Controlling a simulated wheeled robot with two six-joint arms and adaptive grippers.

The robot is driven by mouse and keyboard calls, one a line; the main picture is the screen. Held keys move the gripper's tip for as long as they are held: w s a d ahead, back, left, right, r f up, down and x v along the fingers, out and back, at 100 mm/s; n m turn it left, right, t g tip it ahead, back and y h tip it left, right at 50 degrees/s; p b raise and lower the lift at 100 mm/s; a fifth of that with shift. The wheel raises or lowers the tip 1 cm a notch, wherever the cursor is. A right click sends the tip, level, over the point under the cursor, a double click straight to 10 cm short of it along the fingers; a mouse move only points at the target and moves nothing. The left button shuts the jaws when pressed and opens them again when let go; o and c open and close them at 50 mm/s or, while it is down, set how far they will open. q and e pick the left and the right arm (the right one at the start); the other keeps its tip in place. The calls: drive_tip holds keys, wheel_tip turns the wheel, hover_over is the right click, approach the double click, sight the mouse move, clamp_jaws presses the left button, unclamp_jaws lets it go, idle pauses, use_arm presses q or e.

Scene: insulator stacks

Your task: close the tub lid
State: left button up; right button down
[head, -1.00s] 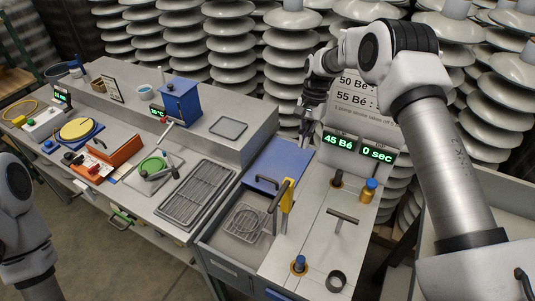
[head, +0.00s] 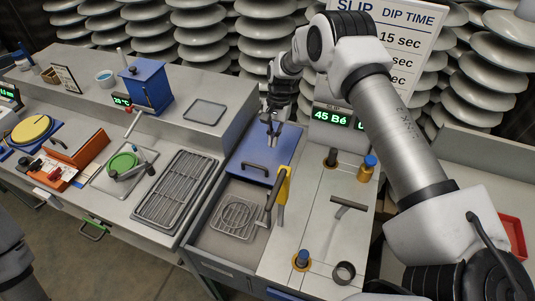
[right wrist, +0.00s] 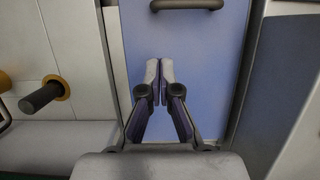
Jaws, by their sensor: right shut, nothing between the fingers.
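The tub lid (head: 250,153) is a flat blue panel with a dark bar handle (head: 260,168) near its front edge. It lies over the rear of the tub (head: 213,238), whose front part is open and shows a wire basket (head: 236,216) inside. My right gripper (head: 270,143) is over the rear part of the lid, behind the handle, pointing down. In the right wrist view its fingers (right wrist: 160,66) are together and empty over the blue lid, with the handle (right wrist: 187,5) at the top edge. I cannot tell whether the tips touch the lid. My left gripper is out of view.
A yellow bracket with a dark lever (head: 282,186) stands at the tub's right edge. A slotted rack (head: 175,190) lies left of the tub.

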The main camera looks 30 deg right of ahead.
sight(268, 157)
drive_tip(key=shift+p+x, duration=0.3)
drive_tip(key=shift+x, duration=0.75)
drive_tip(key=s+a+p, duration=0.1)
drive_tip(key=s+a+f+p, duration=0.1)
drive_tip(key=shift+a+f, duration=0.15)
drive_tip(key=shift+a, duration=0.15)
drive_tip(key=shift+s+a+f, duration=0.1)
drive_tip(key=shift+s+a, duration=0.2)
drive_tip(key=shift+s, duration=0.1)
drive_tip(key=shift+w+f, duration=0.1)
drive_tip(key=shift+d, duration=0.1)
